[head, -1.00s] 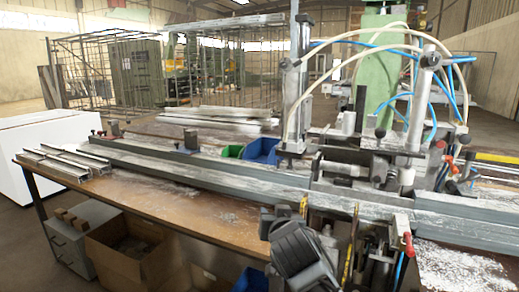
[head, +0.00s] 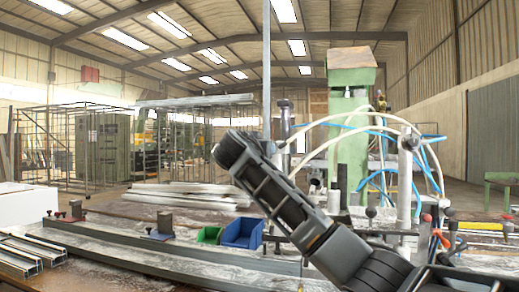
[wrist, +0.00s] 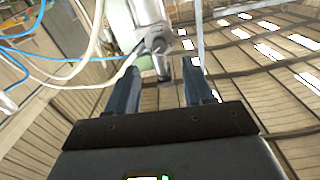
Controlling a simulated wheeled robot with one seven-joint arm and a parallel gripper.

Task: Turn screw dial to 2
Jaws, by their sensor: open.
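My gripper (wrist: 162,82) is open and empty in the wrist view, with its two dark blue fingers apart. It points up toward the roof. A grey metal clamp post with a round head (wrist: 157,40) shows beyond the fingers, apart from them as far as I can see. In the head view the clamp bench (head: 175,244) runs along the bottom, with a metal post (head: 405,185) among hoses at the right. I cannot make out the screw dial or any number in either view. My arm hides part of the clamp in the head view.
Blue hoses (head: 375,130) and pale hoses loop around the clamp posts. A blue bin (head: 242,232) and a green bin (head: 209,235) stand behind the rail. Aluminium profiles (head: 22,258) lie at the left. Open air lies above the bench's left part.

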